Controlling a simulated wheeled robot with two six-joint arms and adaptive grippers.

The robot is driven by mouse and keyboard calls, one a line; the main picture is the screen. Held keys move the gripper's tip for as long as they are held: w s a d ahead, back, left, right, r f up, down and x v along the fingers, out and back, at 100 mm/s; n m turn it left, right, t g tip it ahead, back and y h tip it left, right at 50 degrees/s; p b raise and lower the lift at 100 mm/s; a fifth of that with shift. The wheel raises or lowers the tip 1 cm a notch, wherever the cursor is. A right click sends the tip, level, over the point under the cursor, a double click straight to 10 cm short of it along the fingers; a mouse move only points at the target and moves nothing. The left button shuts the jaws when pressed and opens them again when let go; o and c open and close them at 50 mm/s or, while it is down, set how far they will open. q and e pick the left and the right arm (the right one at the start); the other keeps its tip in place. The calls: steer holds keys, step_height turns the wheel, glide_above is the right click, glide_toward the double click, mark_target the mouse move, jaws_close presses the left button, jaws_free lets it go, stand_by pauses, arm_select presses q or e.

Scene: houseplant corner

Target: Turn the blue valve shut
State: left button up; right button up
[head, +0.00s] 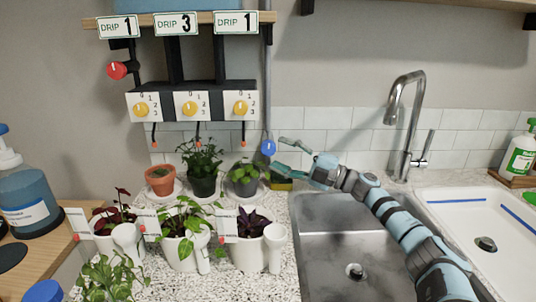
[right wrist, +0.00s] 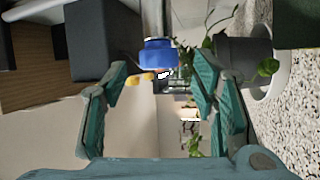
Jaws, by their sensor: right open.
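The blue valve (head: 268,147) is a small round knob at the lower end of a grey vertical pipe on the wall, right of the drip controllers. The direction of its pale mark is too small to tell. My right gripper (head: 281,154) is open just to the right of the knob, with its fingers pointing at it. In the right wrist view the blue valve (right wrist: 158,54) shows between and beyond the open fingertips (right wrist: 163,72), and the fingers look apart from it. My left gripper is not in view.
A red knob (head: 117,70) and white controllers with yellow dials (head: 191,107) are on the left. Potted plants (head: 245,178) stand close below the valve, and a sponge (head: 281,184) lies near my gripper. A steel sink (head: 350,240) and tap (head: 404,120) are on the right.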

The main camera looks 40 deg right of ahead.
mark_target(268, 148)
steer(key=x, duration=0.4)
steer(key=shift+w+a+r, duration=0.1)
steer(key=shift+w+a, duration=0.1)
steer(key=shift+w, duration=0.15)
steer(key=shift+c, duration=0.4)
